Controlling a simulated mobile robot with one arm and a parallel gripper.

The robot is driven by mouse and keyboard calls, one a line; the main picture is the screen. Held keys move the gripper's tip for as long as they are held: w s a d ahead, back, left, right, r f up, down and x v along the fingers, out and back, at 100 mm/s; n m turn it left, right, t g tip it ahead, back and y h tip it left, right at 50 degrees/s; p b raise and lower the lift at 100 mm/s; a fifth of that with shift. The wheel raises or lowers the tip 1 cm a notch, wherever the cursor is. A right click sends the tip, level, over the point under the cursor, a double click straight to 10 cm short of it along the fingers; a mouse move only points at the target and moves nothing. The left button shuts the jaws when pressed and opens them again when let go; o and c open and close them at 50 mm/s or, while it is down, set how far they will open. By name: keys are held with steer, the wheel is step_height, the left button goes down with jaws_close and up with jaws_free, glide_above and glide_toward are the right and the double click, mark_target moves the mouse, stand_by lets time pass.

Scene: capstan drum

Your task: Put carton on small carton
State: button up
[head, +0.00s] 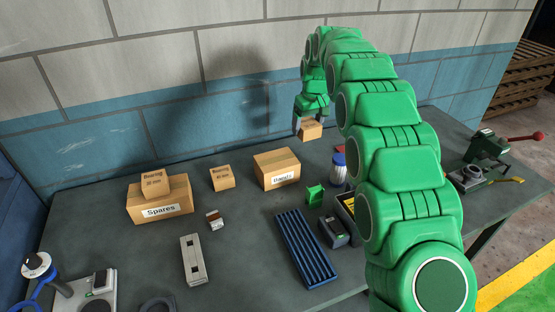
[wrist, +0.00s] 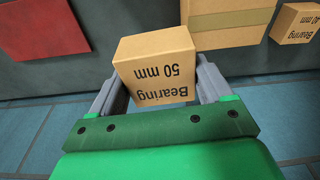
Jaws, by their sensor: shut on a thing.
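My gripper (head: 311,121) is shut on a small brown carton (head: 312,131) and holds it above the back of the table, right of the larger carton. In the wrist view the held carton (wrist: 155,72) reads "Bearing 50 mm", upside down, between the two grey fingers (wrist: 160,88). Another small carton (head: 222,178) stands alone on the table, left of the larger carton; in the wrist view it reads "Bearing 40 mm" (wrist: 298,24). A further small carton marked "Bearing" (head: 152,186) sits on the "Spares" carton (head: 160,208).
A larger labelled carton (head: 277,168) stands between the held carton and the lone small one. A blue ribbed tray (head: 305,248), a white jar (head: 338,172) and a green block (head: 315,194) lie nearby. The wall (head: 170,140) rises behind the table.

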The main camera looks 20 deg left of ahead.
steer(key=s+r, duration=0.3)
steer(key=s, duration=0.7)
steer(key=s+r, duration=0.4)
steer(key=s, duration=0.6)
glide_above(276, 158)
steer(key=s, duration=0.1)
steer(key=shift+m, duration=0.4)
steer(key=f, duration=0.9)
steer(key=shift+d+f, duration=0.2)
steer(key=shift+d, duration=0.15)
steer(key=shift+w+a+f, duration=0.15)
steer(key=shift+w+f, duration=0.05)
steer(key=shift+f, duration=1.7)
steer(key=o, duration=1.2)
steer(key=shift+f, duration=0.1)
